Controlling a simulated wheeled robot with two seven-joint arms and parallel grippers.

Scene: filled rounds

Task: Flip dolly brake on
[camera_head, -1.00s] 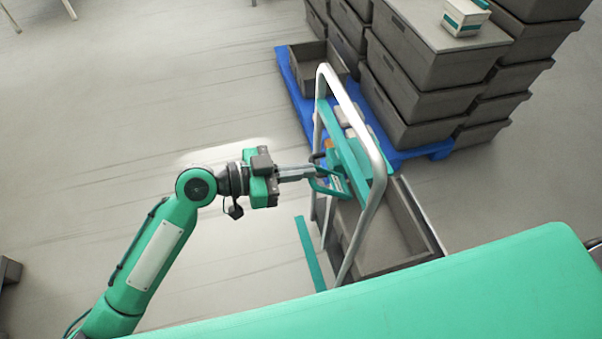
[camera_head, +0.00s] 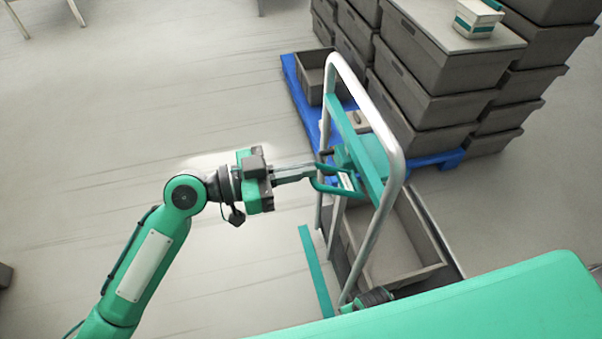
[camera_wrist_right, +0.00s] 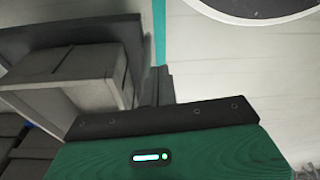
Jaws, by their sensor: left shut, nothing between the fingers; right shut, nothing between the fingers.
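The dolly has a tall silver push handle (camera_head: 386,135) with a teal crossbar and panel (camera_head: 366,160). A teal loop (camera_head: 325,187) sticks out from the panel's left side. I cannot tell for sure which part is the brake. My left gripper (camera_head: 314,169) is shut, with its fingertips at the handle's left side, close to the loop; I cannot tell whether they touch. My right gripper (camera_wrist_right: 157,86) shows in the right wrist view, shut and empty, beside a grey crate. Its fingertips are dark and partly hard to make out.
An open grey crate (camera_head: 437,268) sits on the dolly. Behind it, a blue pallet (camera_head: 292,82) bears stacked grey crates (camera_head: 432,72) with a white-and-teal box (camera_head: 478,18) on top. A teal strip (camera_head: 315,270) lies on the floor.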

